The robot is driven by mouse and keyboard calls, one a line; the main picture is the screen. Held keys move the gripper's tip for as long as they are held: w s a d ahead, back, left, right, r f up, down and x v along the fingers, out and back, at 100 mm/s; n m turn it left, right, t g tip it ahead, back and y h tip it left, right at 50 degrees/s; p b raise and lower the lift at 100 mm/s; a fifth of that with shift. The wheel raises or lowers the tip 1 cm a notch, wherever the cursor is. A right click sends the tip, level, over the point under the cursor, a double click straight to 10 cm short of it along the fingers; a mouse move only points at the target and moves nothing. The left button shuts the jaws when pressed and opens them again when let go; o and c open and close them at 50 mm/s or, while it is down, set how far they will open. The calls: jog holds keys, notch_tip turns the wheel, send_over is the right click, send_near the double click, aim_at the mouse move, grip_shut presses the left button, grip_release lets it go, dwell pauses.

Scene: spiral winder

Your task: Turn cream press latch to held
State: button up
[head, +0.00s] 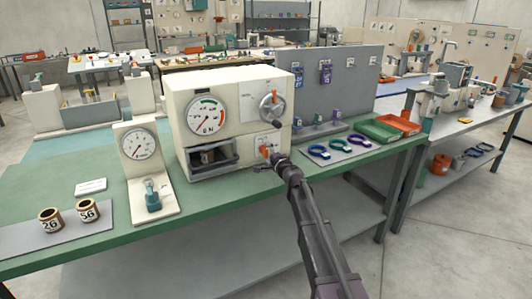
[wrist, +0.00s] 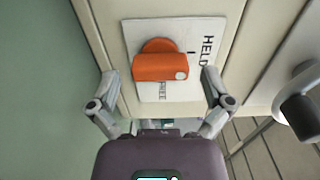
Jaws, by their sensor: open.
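The cream press (head: 183,105) stands on the green bench, with a large gauge and a dark chamber on its front. Its orange latch (head: 265,149) is at the lower right of that front. In the wrist view the latch (wrist: 160,67) is an orange bar on a round hub, over a white plate (wrist: 152,27). The plate reads HELD near its right edge and seemingly FREE below the bar. A pale dot marks the bar's right end. My gripper (wrist: 161,80) is open, its fingers apart on either side of the latch. In the head view my gripper (head: 276,157) is close to the latch.
A knob with a lever (head: 270,107) is above the latch. A gauge stand (head: 139,145) is left of the press. Blue and green rings (head: 320,151) lie on a mat to the right, before green and orange trays (head: 376,129). Two numbered cups (head: 50,220) stand front left.

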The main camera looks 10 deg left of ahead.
jog(key=v, duration=1)
jog(key=shift+s+d, duration=0.2)
jog(key=s+d+f+n+g+h, duration=0.1)
jog(key=s+d+f+n+g, duration=0.2)
jog(key=s+f+n+g, duration=0.4)
jog(key=s+d+f+n+g+h, duration=0.1)
jog(key=s+d+f+n+g, duration=0.15)
jog(key=s+f, duration=0.45)
jog(key=s+d+f+n+g+h, duration=0.1)
jog(key=s+d+f+g+h, duration=0.2)
jog(key=s+d, duration=0.5)
jog(key=s+d+f+n+g+h, duration=0.1)
jog(key=s+d+f+g+h, duration=0.1)
jog(key=s+d+h, duration=0.55)
notch_tip(320, 180, up, 18)
jog(key=s+y+p, duration=0.2)
jog(key=p, duration=1.5)
jog(key=shift+s+p, duration=0.3)
jog(key=shift+s, duration=0.1)
